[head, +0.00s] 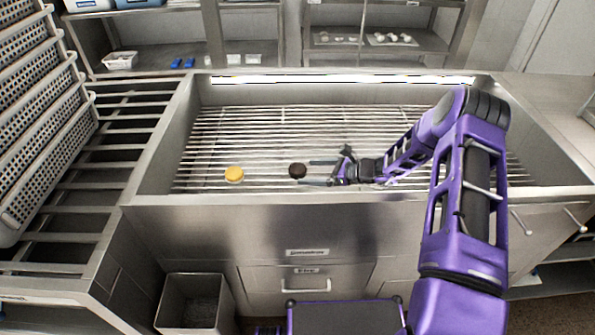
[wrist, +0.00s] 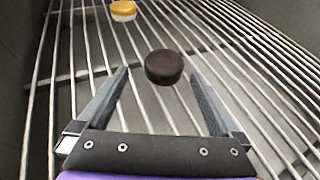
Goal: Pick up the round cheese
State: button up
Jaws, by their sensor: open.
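A round yellow-orange piece with a pale side, which looks like the round cheese (head: 234,174), lies on the metal rack inside the steel basin. It also shows at the top of the wrist view (wrist: 123,10), beyond the dark piece. A dark brown round piece (head: 298,171) lies on the rack to the right of the yellow one, and it shows in the wrist view (wrist: 164,67). My gripper (head: 313,173) is open and points left. The dark piece is just ahead of and between the fingertips in the wrist view (wrist: 160,83). Nothing is held.
The basin's steel walls (head: 155,160) surround the slatted rack (head: 300,125); the rack is otherwise clear. Perforated baskets (head: 40,130) are stacked at the left. Shelves with small items (head: 392,39) stand behind. A metal bin (head: 195,303) is below at the front left.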

aim_at(303, 168)
jog(key=shift+w+r+x, duration=0.15)
jog(key=shift+x, duration=1.25)
jog(key=shift+w+r+x, duration=0.1)
jog(key=shift+w+x, duration=0.05)
jog(key=shift+x, duration=1.2)
jog(key=c, duration=1.4)
